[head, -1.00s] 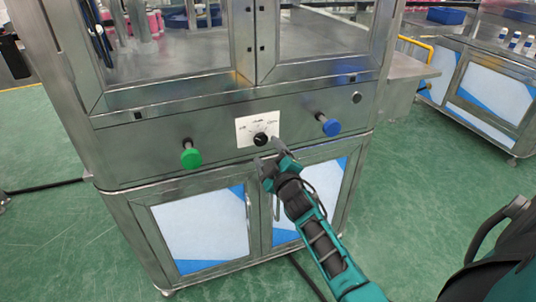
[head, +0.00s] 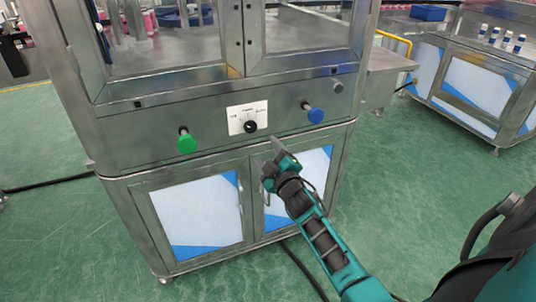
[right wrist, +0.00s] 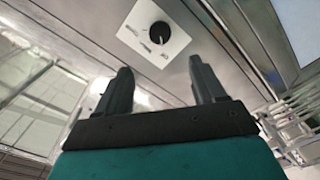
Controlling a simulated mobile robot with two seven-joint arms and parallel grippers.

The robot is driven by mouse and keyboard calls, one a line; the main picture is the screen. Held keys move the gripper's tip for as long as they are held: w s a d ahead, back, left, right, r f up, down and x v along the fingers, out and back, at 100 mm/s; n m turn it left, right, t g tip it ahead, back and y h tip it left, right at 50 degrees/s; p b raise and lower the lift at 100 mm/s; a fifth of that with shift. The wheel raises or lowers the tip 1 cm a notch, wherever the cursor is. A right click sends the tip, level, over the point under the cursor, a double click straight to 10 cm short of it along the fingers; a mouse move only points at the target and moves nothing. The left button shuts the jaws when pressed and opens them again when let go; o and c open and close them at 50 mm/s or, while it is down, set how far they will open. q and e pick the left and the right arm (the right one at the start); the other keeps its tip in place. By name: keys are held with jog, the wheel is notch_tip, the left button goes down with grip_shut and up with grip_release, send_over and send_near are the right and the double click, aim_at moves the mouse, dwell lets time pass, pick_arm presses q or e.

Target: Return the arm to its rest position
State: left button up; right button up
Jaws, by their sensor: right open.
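My right gripper (head: 272,160) is in front of the steel cabinet (head: 120,150), just below and to the right of the black rotary knob (head: 250,127) on its white label plate. In the right wrist view its two fingers (right wrist: 160,88) stand apart with nothing between them. The knob (right wrist: 160,33) shows beyond the fingertips, apart from them. My right arm (head: 325,245) reaches up from the bottom right of the head view. My left gripper is not in view.
A green button (head: 186,142) and a blue button (head: 314,113) stick out from the cabinet front on either side of the knob. A bench (head: 480,75) with bottles stands at the right. The green floor (head: 425,170) between is clear.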

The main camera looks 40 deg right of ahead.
pick_arm(q)
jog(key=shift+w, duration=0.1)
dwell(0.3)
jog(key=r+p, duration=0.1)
jog(key=p, duration=0.1)
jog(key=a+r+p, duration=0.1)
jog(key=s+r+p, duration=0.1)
jog(key=p, duration=0.1)
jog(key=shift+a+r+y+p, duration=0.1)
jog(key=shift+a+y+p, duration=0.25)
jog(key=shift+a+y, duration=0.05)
pick_arm(e)
jog(key=s+a+f+m+g+y, duration=0.2)
jog(key=s+a+f+g+y, duration=0.1)
jog(key=s+a, duration=0.6)
jog(key=s+a+f+m+g+y, duration=0.3)
jog(key=s+a, duration=0.6)
jog(key=s, duration=0.7)
notch_tip(320, 180, down, 2)
jog(key=shift+a+f+g, duration=0.1)
jog(key=shift+a+g, duration=0.3)
